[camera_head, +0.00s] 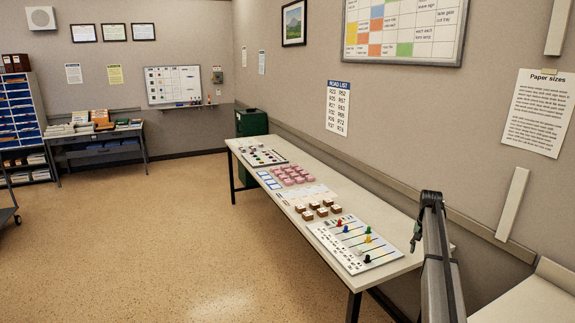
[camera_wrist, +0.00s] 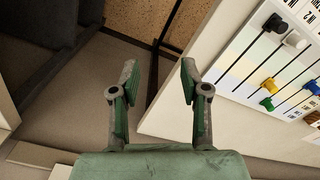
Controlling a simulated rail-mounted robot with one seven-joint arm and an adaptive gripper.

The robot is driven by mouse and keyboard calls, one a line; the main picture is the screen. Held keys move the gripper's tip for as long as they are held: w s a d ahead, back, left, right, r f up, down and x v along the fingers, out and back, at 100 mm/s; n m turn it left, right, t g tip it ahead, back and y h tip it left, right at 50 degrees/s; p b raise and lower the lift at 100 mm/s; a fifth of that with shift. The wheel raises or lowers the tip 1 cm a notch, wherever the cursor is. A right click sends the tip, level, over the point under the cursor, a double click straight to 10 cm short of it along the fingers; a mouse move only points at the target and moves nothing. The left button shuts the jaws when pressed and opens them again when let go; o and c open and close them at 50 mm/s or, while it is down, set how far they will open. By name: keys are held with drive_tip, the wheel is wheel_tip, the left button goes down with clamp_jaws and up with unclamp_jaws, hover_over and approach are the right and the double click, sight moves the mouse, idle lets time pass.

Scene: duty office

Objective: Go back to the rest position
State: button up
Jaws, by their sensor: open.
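My gripper (camera_head: 416,236) is in the head view at the right, above the near end of the long table (camera_head: 408,262), at the tip of my grey arm. In the wrist view my gripper (camera_wrist: 157,82) is open, its two green-padded fingers apart with nothing between them. The gap looks down past the table edge to the floor. The board with coloured pegs (camera_head: 345,240) lies on the table to the left of my gripper in the head view. It also shows at the right of the wrist view (camera_wrist: 233,73).
Small brown-and-white blocks (camera_head: 320,209), pink blocks (camera_head: 291,174) and another peg board (camera_head: 263,157) lie farther along the table. A green bin (camera_head: 252,123) stands past its far end. The wall is close on the right. The floor (camera_head: 180,220) at left is clear.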

drive_tip(key=s+a+f+n+g, duration=0.1)
drive_tip(key=s+a+f+n, duration=0.1)
drive_tip(key=s+a+f, duration=0.7)
drive_tip(key=s+a+f+n, duration=0.1)
drive_tip(key=s+a+f, duration=0.4)
drive_tip(key=s+f, duration=0.7)
drive_tip(key=s+a+f+n+g, duration=0.1)
drive_tip(key=s+a+f+n, duration=0.1)
drive_tip(key=s+a+f, duration=0.7)
drive_tip(key=s+a+f+n+g, duration=0.1)
drive_tip(key=s+a+f, duration=0.3)
drive_tip(key=s, duration=0.9)
drive_tip(key=s+a+f+n+g, duration=0.1)
drive_tip(key=s+a+f+g, duration=0.1)
drive_tip(key=s, duration=1.2)
drive_tip(key=s+a+f+g+b, duration=0.1)
drive_tip(key=s+a+f, duration=0.4)
drive_tip(key=s, duration=0.9)
drive_tip(key=shift+s+a+f+n+g, duration=0.25)
drive_tip(key=shift+a+f+n+g, duration=0.05)
drive_tip(key=shift+a+n+g, duration=0.1)
